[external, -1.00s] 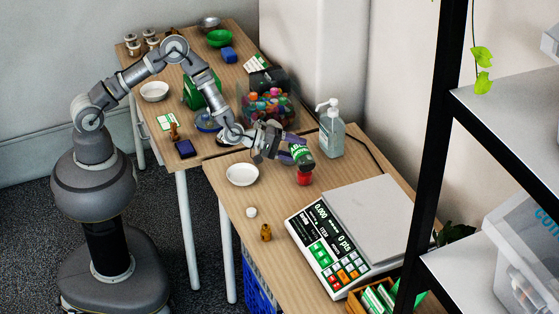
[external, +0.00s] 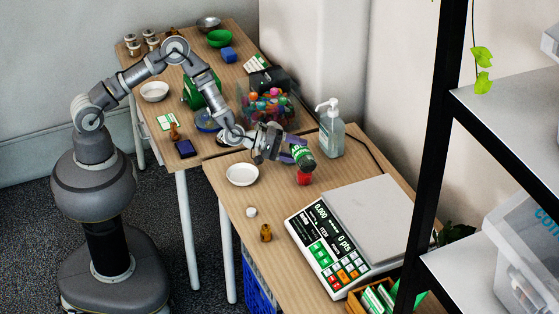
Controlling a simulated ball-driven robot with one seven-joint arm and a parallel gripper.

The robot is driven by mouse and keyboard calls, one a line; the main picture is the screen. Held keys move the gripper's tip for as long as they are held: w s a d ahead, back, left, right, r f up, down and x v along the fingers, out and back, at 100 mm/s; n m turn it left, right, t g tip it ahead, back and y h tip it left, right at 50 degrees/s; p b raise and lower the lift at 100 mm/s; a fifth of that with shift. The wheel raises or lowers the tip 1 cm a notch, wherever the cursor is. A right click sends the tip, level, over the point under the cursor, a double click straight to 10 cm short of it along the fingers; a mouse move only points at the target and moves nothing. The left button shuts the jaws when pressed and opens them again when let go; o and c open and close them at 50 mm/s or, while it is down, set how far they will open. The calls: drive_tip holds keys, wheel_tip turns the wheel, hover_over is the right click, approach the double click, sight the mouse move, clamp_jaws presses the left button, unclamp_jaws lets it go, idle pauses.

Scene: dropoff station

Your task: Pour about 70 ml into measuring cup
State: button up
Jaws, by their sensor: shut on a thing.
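My gripper (external: 292,150) is shut on a small container with a green and white label (external: 301,156). It holds the container tilted, with its dark end pointing down and to the right. A small red cup (external: 303,178) stands on the near table just below the container's lower end; it is the only cup-like thing under it, and any measuring marks are too small to see. The container's lower end overlaps the cup's top in this view, so I cannot tell whether they touch. No stream of contents is visible.
A pump bottle (external: 331,130) stands close behind the container. A white bowl (external: 242,174) is left of the cup. A large scale (external: 322,243), a white cap-like piece (external: 251,212) and a small amber bottle (external: 266,233) are nearer. A bin of colourful items (external: 268,106) stands behind my wrist.

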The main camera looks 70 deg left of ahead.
drive_tip(key=shift+d+r+n+h, duration=0.25)
drive_tip(key=shift+r+n+h, duration=0.05)
drive_tip(key=shift+r, duration=0.05)
idle(1.8)
drive_tip(key=shift+s+d+f+m, duration=0.1)
drive_tip(key=shift+d+f+m, duration=0.3)
drive_tip(key=shift+m, duration=0.3)
drive_tip(key=shift+d+r+m+y+p, duration=0.1)
drive_tip(key=shift+m+y+p, duration=0.3)
drive_tip(key=shift+y+p, duration=0.6)
drive_tip(key=shift+f, duration=0.25)
drive_tip(key=shift+d+r+m+g+p, duration=0.15)
drive_tip(key=shift+m+g+p, duration=0.2)
drive_tip(key=shift+p, duration=0.65)
drive_tip(key=shift+r, duration=0.1)
drive_tip(key=shift+a, duration=0.2)
